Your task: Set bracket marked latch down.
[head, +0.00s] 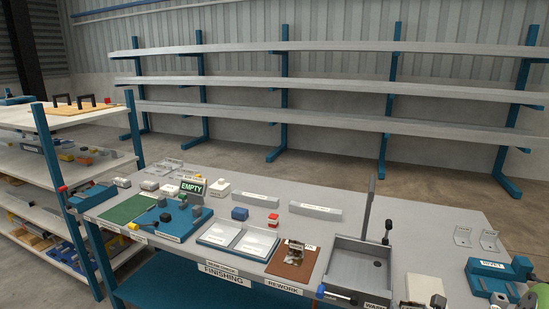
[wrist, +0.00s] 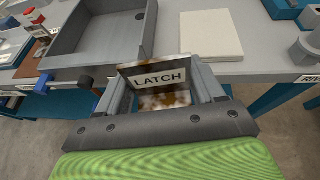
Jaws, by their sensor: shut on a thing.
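A rusty bracket with a white plate lettered LATCH (wrist: 160,79) is between the jaws of my gripper (wrist: 163,92) in the wrist view. My gripper is shut on it, and a finger shows on each side. The plate faces the wrist camera, with a brown, stained flange below it. The bracket is at the table's front edge, just right of the grey wash basin (wrist: 88,45). I cannot make out my gripper or this bracket for certain in the head view. The wash basin (head: 357,269) shows there at the table's front right.
A white block (wrist: 197,33) lies beyond the bracket. A blue rivet fixture (head: 492,275) stands at the right. A brown rework mat (head: 279,266) with a rusty part on it lies left of the basin. The table behind the basin's right side is largely clear.

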